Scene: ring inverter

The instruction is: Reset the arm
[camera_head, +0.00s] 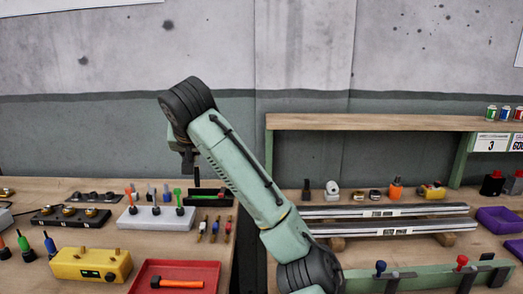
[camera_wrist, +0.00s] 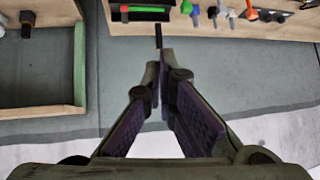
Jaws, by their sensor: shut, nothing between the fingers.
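My arm (camera_head: 235,160) rises from the bottom middle of the head view, leaning up and left to its dark joint in front of the wall. My gripper (camera_wrist: 163,62) shows in the wrist view with its two fingers drawn together at the tips, empty. It hangs in the air over grey background, apart from the workbench edge. In the head view the fingers are mostly hidden behind the arm and cannot be made out clearly.
The left workbench holds a yellow box (camera_head: 90,265), a red tray (camera_head: 205,270) with an orange-handled hammer (camera_head: 177,283), and a white block (camera_head: 157,218) with tools. The right bench holds long metal rails (camera_head: 385,211) under a wooden shelf (camera_head: 390,122). A gap separates the benches.

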